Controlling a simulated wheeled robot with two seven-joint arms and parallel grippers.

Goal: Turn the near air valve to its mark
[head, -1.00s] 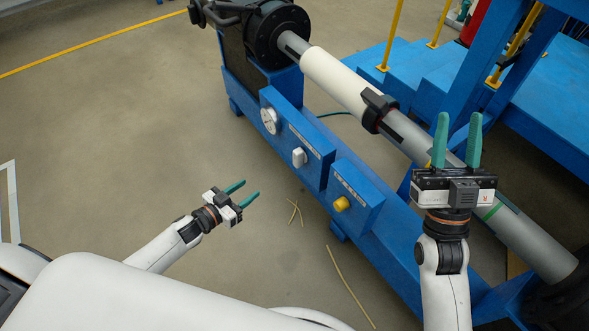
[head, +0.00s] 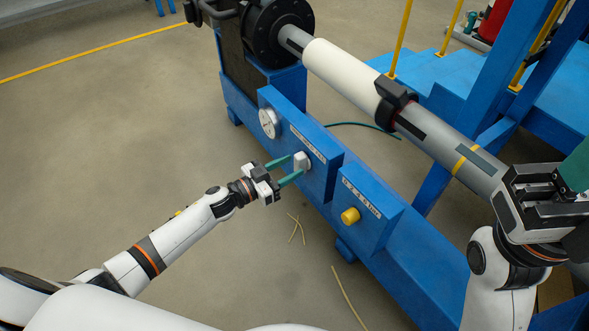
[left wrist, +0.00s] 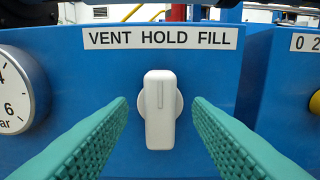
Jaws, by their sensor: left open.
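The white valve knob (head: 302,160) sits on the front of a blue panel. In the left wrist view the knob (left wrist: 160,110) stands upright, its small line at the top, under HOLD on the label "VENT HOLD FILL" (left wrist: 160,37). My left gripper (head: 294,167) is open at the knob. In the left wrist view its green fingertips (left wrist: 160,101) are on either side of the knob, with a gap showing on each side. My right gripper (head: 560,180) is at the right edge in front of the roller; one green finger shows and the rest is hidden or cut off.
A round gauge (head: 269,123) is left of the knob. A yellow knob (head: 350,215) sits on a second blue panel to the right. The grey shaft with a white sleeve (head: 340,75) runs above. Thin strips (head: 347,297) lie on the floor.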

